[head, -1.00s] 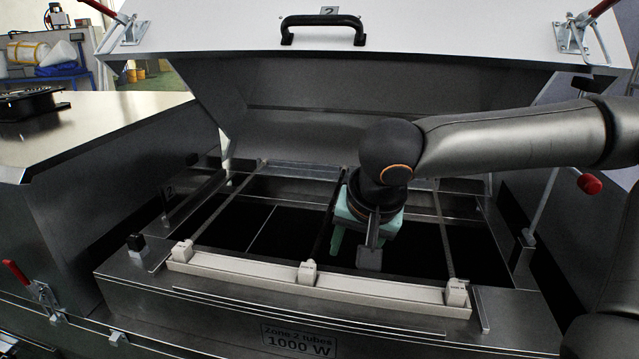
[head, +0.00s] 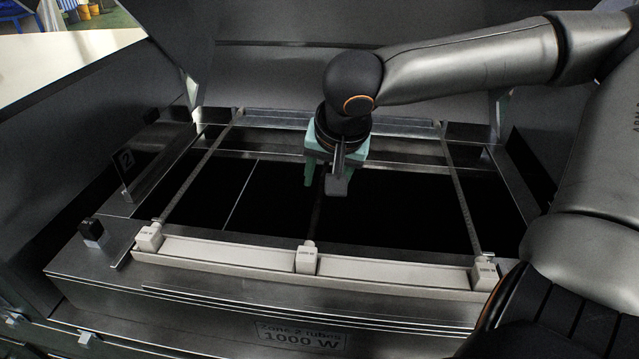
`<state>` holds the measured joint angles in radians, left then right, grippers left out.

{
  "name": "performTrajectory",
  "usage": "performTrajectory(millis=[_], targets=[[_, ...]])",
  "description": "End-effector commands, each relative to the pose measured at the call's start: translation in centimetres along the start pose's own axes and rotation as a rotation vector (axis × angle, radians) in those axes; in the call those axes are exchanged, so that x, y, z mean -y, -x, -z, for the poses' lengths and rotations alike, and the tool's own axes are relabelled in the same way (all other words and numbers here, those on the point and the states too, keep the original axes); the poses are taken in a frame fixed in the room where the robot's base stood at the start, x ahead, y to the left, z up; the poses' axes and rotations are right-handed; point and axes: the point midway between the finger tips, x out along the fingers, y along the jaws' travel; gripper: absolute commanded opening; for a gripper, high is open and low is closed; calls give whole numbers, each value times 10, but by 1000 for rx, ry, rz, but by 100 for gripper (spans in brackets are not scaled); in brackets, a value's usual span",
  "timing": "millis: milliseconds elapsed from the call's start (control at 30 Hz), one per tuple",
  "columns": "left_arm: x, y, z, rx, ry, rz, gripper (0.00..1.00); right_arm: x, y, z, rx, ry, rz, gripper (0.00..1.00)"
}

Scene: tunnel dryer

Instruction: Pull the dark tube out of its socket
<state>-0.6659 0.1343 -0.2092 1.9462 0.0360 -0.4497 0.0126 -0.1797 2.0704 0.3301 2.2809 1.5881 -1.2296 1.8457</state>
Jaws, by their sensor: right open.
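The dark tube (head: 317,218) runs front to back in the middle of the open dryer bay, nearly black against the black interior. Its front end meets a white middle socket (head: 306,258) on the front rail. Its rear end is hidden behind my right gripper. My right gripper (head: 327,180), with teal fingers, is open and points down over the tube, well back from the front socket. I cannot tell whether its fingers are around the tube or above it. My left gripper is not in view.
Lighter grey tubes run along the left (head: 200,178) and right (head: 459,195), ending in white sockets (head: 149,238) and (head: 485,274). A white front rail (head: 390,272) joins the sockets. A black-topped knob (head: 91,230) and a "2" plate (head: 126,172) stand left. The raised hood surrounds the back.

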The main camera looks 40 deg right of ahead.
Motion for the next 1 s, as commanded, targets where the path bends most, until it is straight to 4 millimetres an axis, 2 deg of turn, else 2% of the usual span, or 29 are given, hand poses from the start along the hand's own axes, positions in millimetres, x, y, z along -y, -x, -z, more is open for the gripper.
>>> performTrajectory(millis=[33,200,400,600,900,1000], targets=[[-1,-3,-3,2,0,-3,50,-2,-14,-2,4,-1,-5,51],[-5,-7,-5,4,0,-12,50,-2,-47,-2,4,-1,-5,51],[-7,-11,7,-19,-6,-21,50,-1,-76,-1,2,-2,-3,51],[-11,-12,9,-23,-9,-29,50,0,-88,0,1,-2,0,51],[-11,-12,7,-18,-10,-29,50,0,-89,0,0,-2,1,51],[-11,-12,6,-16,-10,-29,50,0,-89,0,0,-2,0,40]])
